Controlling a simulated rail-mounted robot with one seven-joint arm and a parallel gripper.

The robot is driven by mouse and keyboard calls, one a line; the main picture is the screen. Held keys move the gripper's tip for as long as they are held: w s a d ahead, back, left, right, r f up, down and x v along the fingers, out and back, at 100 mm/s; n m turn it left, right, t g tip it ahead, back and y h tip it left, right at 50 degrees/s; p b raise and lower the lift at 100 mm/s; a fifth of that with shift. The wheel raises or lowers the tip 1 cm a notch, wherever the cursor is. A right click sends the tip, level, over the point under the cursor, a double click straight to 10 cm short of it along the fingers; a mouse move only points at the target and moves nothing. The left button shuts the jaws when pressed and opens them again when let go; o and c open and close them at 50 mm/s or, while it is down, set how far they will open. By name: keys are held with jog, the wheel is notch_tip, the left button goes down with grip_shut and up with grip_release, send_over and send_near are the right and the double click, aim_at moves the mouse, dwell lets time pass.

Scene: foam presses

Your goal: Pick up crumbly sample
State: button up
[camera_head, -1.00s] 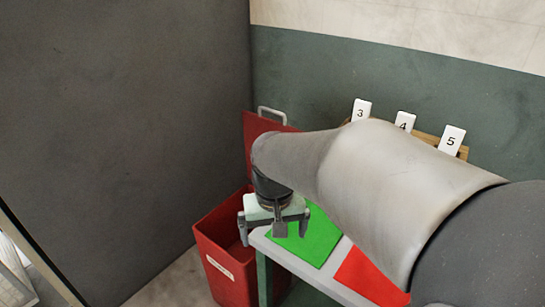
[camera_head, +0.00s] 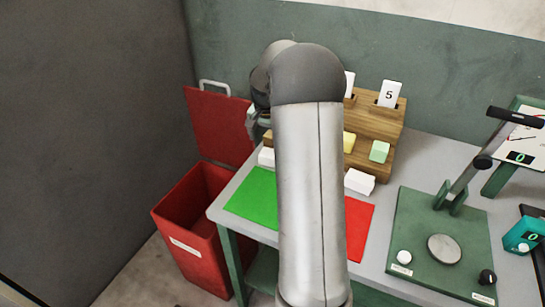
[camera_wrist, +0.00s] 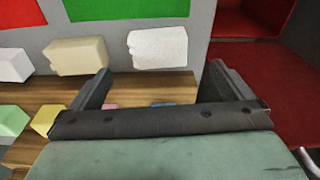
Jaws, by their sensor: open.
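Three pale blocks lie in a row on the grey table in the wrist view: a speckled, rough-looking white block (camera_wrist: 157,48), a cream block with an uneven edge (camera_wrist: 77,57) and a plain white block (camera_wrist: 14,65). No label shows which is the crumbly sample; the speckled one and the cream one both look rough. My gripper (camera_wrist: 160,70) is open and empty, with the speckled block ahead of the gap between its fingers. In the head view my arm hides most of the gripper and the cream block. The speckled block (camera_head: 266,156) shows left of my arm.
A wooden stepped rack (camera_head: 392,115) with number cards and coloured blocks stands at the back. Green (camera_head: 253,198) and red (camera_head: 358,228) mats lie in front. A red open bin (camera_head: 188,225) is left of the table; a green press (camera_head: 440,235) is at right.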

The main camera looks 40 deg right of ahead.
aim_at(270, 156)
jog(key=f, duration=0.4)
jog(key=shift+w+d, duration=0.15)
jog(key=shift+d, duration=0.1)
jog(key=shift+w+d+f+p, duration=0.1)
jog(key=shift+d+f+p, duration=0.15)
jog(key=shift+f, duration=0.55)
jog(key=shift+w+d+f+p, duration=0.15)
jog(key=shift+f+p, duration=0.25)
jog(key=shift+f, duration=0.4)
jog(key=shift+s+d+f+p, duration=0.1)
jog(key=shift+d+f+p, duration=0.2)
jog(key=shift+f, duration=0.5)
jog(key=shift+c, duration=0.3)
jog(key=c, duration=0.9)
